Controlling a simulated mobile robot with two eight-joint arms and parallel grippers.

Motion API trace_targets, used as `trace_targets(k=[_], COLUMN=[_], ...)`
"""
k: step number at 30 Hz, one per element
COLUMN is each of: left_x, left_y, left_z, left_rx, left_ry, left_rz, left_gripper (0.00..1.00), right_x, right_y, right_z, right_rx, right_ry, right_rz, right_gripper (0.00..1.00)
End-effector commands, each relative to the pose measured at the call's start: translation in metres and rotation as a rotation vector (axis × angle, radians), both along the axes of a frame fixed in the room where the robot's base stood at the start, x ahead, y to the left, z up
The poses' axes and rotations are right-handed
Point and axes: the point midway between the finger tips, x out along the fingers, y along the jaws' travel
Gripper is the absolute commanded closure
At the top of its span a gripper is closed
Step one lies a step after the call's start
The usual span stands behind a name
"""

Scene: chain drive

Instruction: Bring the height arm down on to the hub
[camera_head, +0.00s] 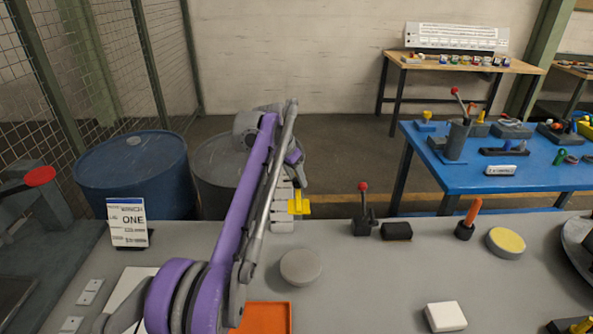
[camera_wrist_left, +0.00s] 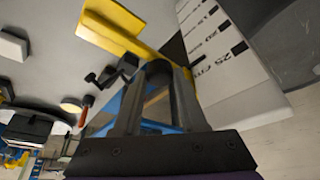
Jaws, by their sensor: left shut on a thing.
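The yellow height arm (camera_head: 299,204) stands out from a pale graduated scale (camera_head: 283,218) at the back edge of the grey bench. In the left wrist view the yellow arm (camera_wrist_left: 112,27) crosses in front of the scale (camera_wrist_left: 215,55), near its 25 mark. My left gripper (camera_head: 294,158) is above the yellow arm in the head view. In the wrist view its fingers (camera_wrist_left: 157,92) are shut on a dark round knob (camera_wrist_left: 159,76) beside the yellow arm. I cannot tell which part is the hub. My right gripper is not in view.
A grey round disc (camera_head: 301,267) lies on the bench beside my left arm. A red-knobbed lever (camera_head: 364,212), black block (camera_head: 397,231), orange-handled tool (camera_head: 469,217), yellow-topped disc (camera_head: 506,242) and white block (camera_head: 445,317) stand to the right. Bare bench lies between them.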

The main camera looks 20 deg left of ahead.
Motion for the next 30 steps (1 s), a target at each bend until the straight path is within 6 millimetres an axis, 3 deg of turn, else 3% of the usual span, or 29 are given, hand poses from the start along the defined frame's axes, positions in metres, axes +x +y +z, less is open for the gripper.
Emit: trace_targets(k=[1,6,15,21,30], left_x=[-0.001,0.0,0.0,0.0,0.0], left_y=[-0.001,-0.001,-0.001,-0.001,0.0], left_z=[-0.02,-0.069,-0.137,-0.159,-0.164], left_rx=[-0.001,-0.001,-0.001,-0.001,-0.001], left_ry=[0.001,0.002,0.002,0.002,0.001], left_rz=[0.0,-0.001,-0.001,-0.001,0.0], left_gripper=[1.0,1.0,1.0,1.0,1.0], right_x=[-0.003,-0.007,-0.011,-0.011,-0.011], right_y=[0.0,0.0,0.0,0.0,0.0], right_z=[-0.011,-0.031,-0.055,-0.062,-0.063], right_rx=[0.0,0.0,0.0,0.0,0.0], right_ry=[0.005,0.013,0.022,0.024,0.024], right_rz=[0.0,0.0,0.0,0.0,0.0], right_gripper=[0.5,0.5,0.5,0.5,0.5])
